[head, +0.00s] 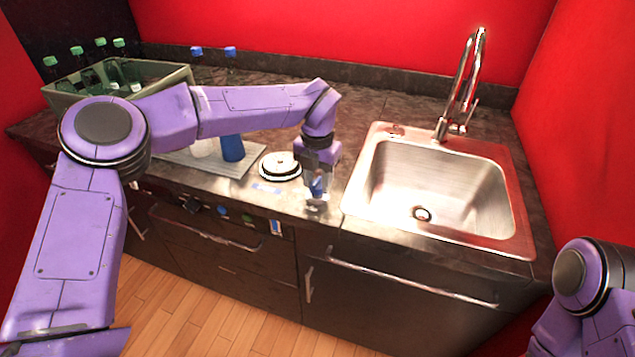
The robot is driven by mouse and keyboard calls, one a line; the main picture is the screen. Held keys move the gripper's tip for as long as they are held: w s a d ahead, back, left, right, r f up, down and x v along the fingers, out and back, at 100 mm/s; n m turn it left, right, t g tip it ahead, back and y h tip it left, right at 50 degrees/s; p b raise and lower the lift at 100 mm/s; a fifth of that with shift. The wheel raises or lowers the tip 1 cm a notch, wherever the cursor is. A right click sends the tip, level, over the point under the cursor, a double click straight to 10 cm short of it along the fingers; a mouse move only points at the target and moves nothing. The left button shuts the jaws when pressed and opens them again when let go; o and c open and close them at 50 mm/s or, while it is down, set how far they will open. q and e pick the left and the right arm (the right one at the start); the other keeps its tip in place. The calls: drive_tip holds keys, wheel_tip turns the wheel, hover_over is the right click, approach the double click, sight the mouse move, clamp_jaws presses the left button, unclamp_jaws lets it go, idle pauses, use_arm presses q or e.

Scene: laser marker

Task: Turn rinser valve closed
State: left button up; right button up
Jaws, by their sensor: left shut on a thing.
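The rinser (281,166), a round white and black disc, sits on the dark counter left of the sink. My left gripper (316,203) points down at the counter's front edge, just right of the rinser. It is shut on a small blue part (318,186), which looks like the rinser valve's handle. The fingers hide most of it, so I cannot tell how far it is turned. My right arm shows at the lower right; its gripper is out of view.
A steel sink (379,150) with a tall faucet (462,90) is on the right. A grey tray (228,170) with a blue cup (232,148) and a white cup is left of the rinser. A crate (165,85) of green-capped bottles stands at the back left. Cabinet handles (410,283) stick out below.

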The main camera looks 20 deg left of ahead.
sight(318, 181)
use_arm(q)
drive_tip(key=shift+n, duration=0.7)
drive_tip(key=shift+b, duration=0.3)
drive_tip(key=o, duration=1.1)
drive_tip(key=shift+c, duration=0.2)
drive_tip(key=shift+r, duration=0.1)
wheel_tip(318, 181, up, 10)
drive_tip(key=shift+r+b, duration=0.25)
drive_tip(key=shift+b, duration=0.2)
